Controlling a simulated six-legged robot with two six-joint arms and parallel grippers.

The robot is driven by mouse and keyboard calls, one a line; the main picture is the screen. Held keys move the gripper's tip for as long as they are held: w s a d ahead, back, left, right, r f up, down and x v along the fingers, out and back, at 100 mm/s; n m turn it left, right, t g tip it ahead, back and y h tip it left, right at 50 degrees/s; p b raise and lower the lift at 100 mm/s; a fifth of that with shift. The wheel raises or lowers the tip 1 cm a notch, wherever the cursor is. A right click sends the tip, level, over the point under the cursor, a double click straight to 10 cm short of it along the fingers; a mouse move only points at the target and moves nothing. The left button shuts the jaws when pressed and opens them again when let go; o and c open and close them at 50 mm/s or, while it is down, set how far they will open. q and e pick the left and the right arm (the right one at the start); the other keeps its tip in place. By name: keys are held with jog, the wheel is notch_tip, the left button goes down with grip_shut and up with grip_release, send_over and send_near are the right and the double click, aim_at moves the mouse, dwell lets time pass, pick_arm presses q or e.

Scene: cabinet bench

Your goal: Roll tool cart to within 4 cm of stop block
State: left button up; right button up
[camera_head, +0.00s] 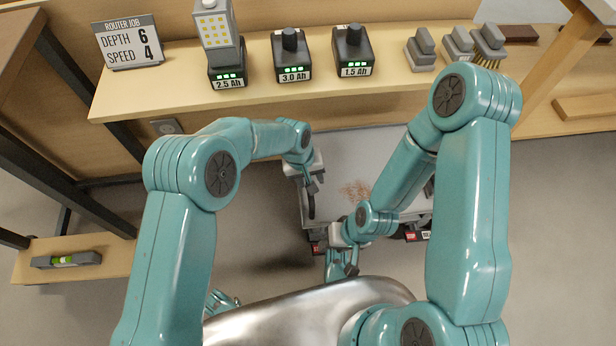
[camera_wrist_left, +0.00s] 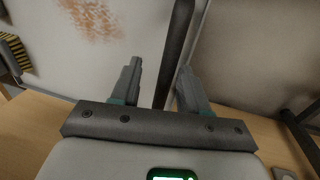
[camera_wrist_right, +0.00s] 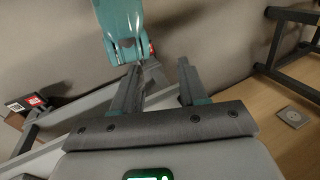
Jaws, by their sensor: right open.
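The tool cart (camera_head: 385,150) has a pale grey top with a rusty stain and stands below the bench. A dark handle bar (camera_head: 310,205) runs along its left side. My left gripper (camera_head: 312,188) is at this bar. In the left wrist view, the open fingers (camera_wrist_left: 160,75) straddle the bar (camera_wrist_left: 178,40), with a gap on one side. My right gripper (camera_head: 343,270) is open and empty near the cart's front edge. A block with a red label (camera_head: 411,237), possibly the stop block, shows at the cart's front right, partly hidden. Another red label (camera_head: 319,250) is at the front left.
The bench shelf (camera_head: 180,95) holds a sign (camera_head: 128,42), several batteries (camera_head: 291,55) and brushes (camera_head: 421,50). A dark-legged table (camera_head: 60,75) stands left, with a spirit level (camera_head: 66,259) on a low board. The floor (camera_head: 230,245) left of the cart is clear.

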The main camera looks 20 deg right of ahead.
pick_arm(q)
jog(key=shift+a, duration=0.15)
pick_arm(e)
jog(key=shift+a, duration=0.1)
jog(key=shift+r, duration=0.1)
pick_arm(q)
jog(key=a+r+p, duration=0.3)
jog(key=r+p, duration=0.3)
jog(key=r, duration=1)
jog(key=shift+w, duration=0.2)
pick_arm(e)
jog(key=r, duration=0.3)
jog(key=s+a+r, duration=0.1)
jog(key=r, duration=0.1)
jog(key=shift+r, duration=0.1)
pick_arm(q)
jog(key=shift+a, duration=0.1)
jog(key=s+a+f+n+h, duration=0.2)
jog(key=s+a+f, duration=0.6)
jog(key=a+f, duration=0.45)
jog(key=s+a+f+n, duration=0.2)
jog(key=s+a, duration=0.6)
jog(key=s, duration=0.4)
notch_tip(320, 180, up, 28)
jog(key=p, duration=2.8)
jog(key=shift+t, duration=0.3)
pick_arm(e)
notch_tip(320, 180, up, 28)
jog(key=shift+s+n+g, duration=0.25)
jog(key=shift+n+g, duration=0.05)
